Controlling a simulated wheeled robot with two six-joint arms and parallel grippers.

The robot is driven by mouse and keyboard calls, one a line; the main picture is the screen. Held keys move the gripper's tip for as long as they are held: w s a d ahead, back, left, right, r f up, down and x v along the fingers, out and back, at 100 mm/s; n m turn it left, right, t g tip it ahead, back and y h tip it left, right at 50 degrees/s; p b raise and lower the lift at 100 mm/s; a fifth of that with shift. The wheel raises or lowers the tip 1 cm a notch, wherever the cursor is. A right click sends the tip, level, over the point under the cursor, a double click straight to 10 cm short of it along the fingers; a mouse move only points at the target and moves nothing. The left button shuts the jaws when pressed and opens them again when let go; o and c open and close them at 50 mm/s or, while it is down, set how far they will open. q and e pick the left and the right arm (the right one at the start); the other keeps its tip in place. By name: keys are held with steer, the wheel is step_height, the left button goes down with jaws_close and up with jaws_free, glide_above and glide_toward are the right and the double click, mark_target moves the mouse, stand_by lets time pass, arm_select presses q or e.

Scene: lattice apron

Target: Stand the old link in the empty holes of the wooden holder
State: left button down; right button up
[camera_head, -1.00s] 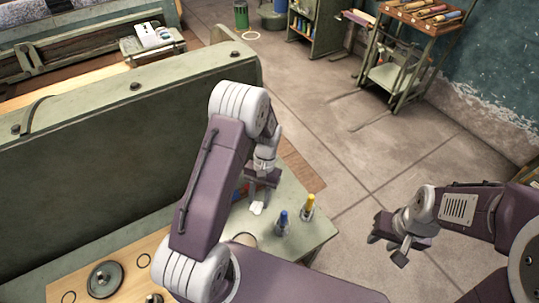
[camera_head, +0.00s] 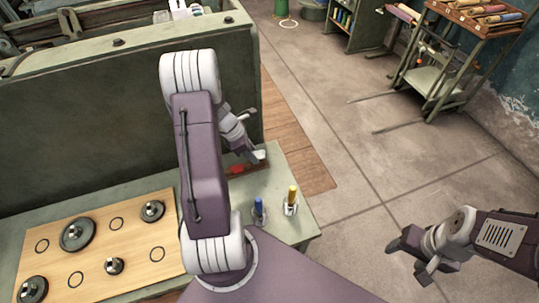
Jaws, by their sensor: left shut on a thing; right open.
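My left gripper (camera_head: 246,149) is low over the far part of the green bench, beside the tall green panel. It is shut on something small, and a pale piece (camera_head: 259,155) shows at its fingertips. I cannot make out its shape or tell whether it is the old link. A red thing (camera_head: 237,169) lies on the bench just below, partly hidden by my arm. I cannot make out the wooden holder's empty holes. A light wooden board (camera_head: 95,225) with drawn black circles and several dark gears lies at the left. My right gripper (camera_head: 414,259) is open and empty over the floor at the right.
A blue-topped bottle (camera_head: 259,210) and a yellow-topped bottle (camera_head: 291,201) stand near the bench's right edge. The tall green panel (camera_head: 120,120) bounds the bench behind. A rack cart (camera_head: 440,75) stands far off at the upper right. The floor between is clear.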

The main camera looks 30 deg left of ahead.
arm_select(q)
steer(key=shift+w+a+r+n, duration=0.15)
steer(key=shift+a+r+n, duration=0.15)
steer(key=shift+n, duration=0.4)
steer(key=shift+s+a+f+t, duration=0.35)
steer(key=shift+a+f, duration=0.1)
steer(key=shift+a, duration=0.15)
steer(key=shift+f+b, duration=0.35)
steer(key=shift+b, duration=0.25)
steer(key=b+x, duration=0.2)
steer(key=shift+s+d+f+b, duration=0.1)
steer(key=shift+d+f+b, duration=0.05)
steer(key=shift+f+b, duration=0.15)
steer(key=shift+f, duration=0.2)
steer(key=shift+s+a, duration=0.1)
steer(key=shift+a, duration=0.15)
arm_select(e)
step_height(320, 180, down, 4)
steer(key=shift+a+f, duration=0.1)
steer(key=shift+f, duration=0.05)
arm_select(q)
steer(key=shift+d, duration=0.15)
